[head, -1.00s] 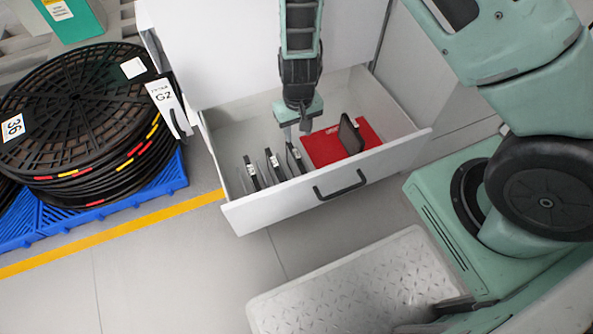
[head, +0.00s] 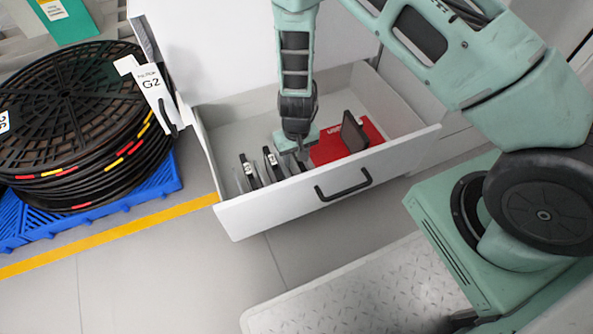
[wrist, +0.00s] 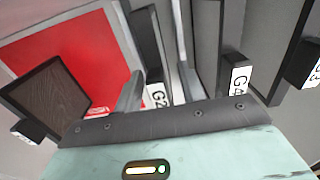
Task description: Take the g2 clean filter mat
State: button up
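The G2 clean filter mat (wrist: 145,40) is a thin, dark-framed grey panel standing on edge in the open drawer (head: 335,190). Its white G2 label shows between my gripper's fingers in the wrist view. My gripper (head: 302,155) points down into the drawer and largely hides this mat in the head view. In the wrist view, my gripper (wrist: 160,85) has one finger on each side of the mat, with a gap visible on the right side. It looks open around the mat. Other labelled mats (wrist: 238,75) stand to its right in the wrist view.
A red area (head: 330,147) on the drawer floor carries a brown, dark-framed mat (head: 353,132). Two upright mats (head: 248,176) stand left of my gripper. A metal step (head: 350,290) lies in front.

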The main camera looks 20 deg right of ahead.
jog(key=shift+f, duration=0.65)
grip_shut()
jog(key=shift+r, duration=0.1)
